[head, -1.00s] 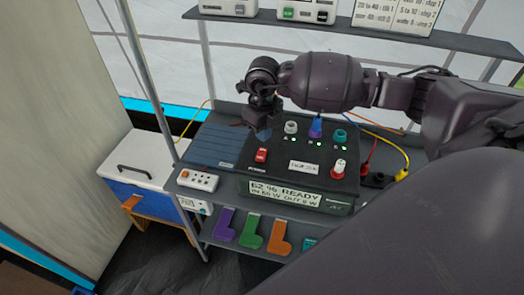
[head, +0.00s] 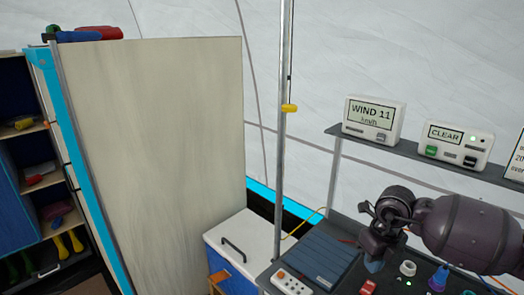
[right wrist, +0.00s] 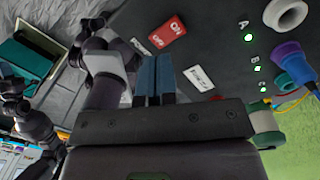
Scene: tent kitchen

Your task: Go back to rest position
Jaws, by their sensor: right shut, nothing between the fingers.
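My right gripper (head: 372,264) hangs over the left part of the black power box at the lower right of the head view. In the right wrist view its two blue-grey fingers (right wrist: 154,80) are together with nothing between them. They point at the panel near the red ON/OFF switch (right wrist: 167,36); I cannot tell whether they touch it. The red switch also shows in the head view (head: 368,288). My left gripper does not show in the head view; dark arm parts at the left of the right wrist view do not show its jaws clearly.
Grey shelf (head: 400,149) holds a WIND display (head: 373,119) and a CLEAR display (head: 455,145). Blue-and-white cooler (head: 240,241), power strip (head: 291,281) and blue panel (head: 318,262) lie left of my gripper. A metal pole (head: 283,150) stands there. A tall pale panel (head: 155,150) stands further left.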

